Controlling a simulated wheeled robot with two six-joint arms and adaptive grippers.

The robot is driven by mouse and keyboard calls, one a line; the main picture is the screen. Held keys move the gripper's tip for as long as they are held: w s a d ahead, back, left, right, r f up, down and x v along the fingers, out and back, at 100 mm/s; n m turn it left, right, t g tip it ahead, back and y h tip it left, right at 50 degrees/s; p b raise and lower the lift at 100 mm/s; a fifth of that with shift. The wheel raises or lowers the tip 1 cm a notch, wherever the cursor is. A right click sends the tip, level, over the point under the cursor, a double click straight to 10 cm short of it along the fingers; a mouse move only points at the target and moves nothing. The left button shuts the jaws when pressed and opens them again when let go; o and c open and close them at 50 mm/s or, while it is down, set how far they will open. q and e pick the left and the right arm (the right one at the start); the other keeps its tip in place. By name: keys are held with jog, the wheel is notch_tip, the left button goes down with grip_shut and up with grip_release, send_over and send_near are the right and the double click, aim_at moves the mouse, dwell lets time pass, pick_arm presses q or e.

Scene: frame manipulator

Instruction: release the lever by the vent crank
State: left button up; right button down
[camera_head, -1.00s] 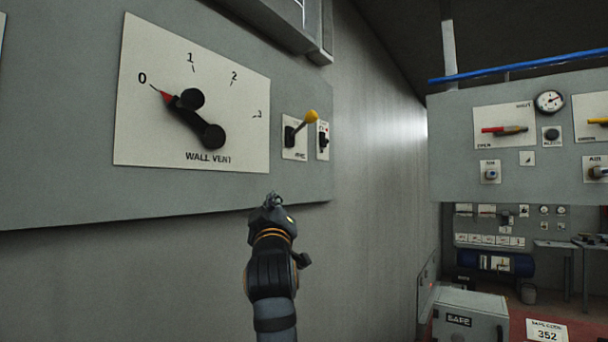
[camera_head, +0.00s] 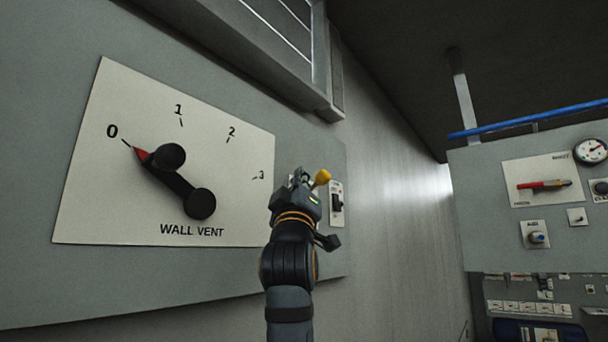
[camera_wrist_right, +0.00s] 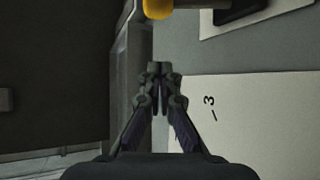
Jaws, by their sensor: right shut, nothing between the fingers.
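The lever's yellow knob (camera_head: 321,177) shows just right of my right gripper (camera_head: 300,176) in the head view; the lever's stem and plate are mostly hidden behind the gripper and arm. In the wrist view the yellow knob (camera_wrist_right: 172,18) is at the top, beyond the fingertips (camera_wrist_right: 159,70). The right gripper is shut and empty, apart from the knob in the wrist view. The black vent crank (camera_head: 178,182) is on the white WALL VENT plate (camera_head: 225,140) to the left, its red pointer at 0. The left gripper is not in view.
A small switch plate (camera_head: 337,204) is right of the lever. A grey vent housing (camera_head: 285,55) juts out above the panel. At the right, another panel (camera_head: 500,235) carries a red handle (camera_head: 543,185), a gauge (camera_head: 591,150) and knobs. Open space lies between the panels.

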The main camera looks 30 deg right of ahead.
aim_at(313, 186)
jog(key=s+r+p+x, duration=0.1)
jog(key=p+x, duration=0.3)
jog(key=x, duration=0.3)
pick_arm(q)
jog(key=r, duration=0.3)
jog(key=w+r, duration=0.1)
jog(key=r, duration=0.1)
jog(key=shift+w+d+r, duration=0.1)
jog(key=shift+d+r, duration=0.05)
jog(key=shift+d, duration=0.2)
pick_arm(e)
jog(key=d+f, duration=0.2)
jog(key=f, duration=0.1)
jog(key=shift+d+f, duration=0.3)
jog(key=shift+f, duration=0.05)
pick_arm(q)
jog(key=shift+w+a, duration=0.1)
pick_arm(e)
jog(key=shift+a, duration=0.1)
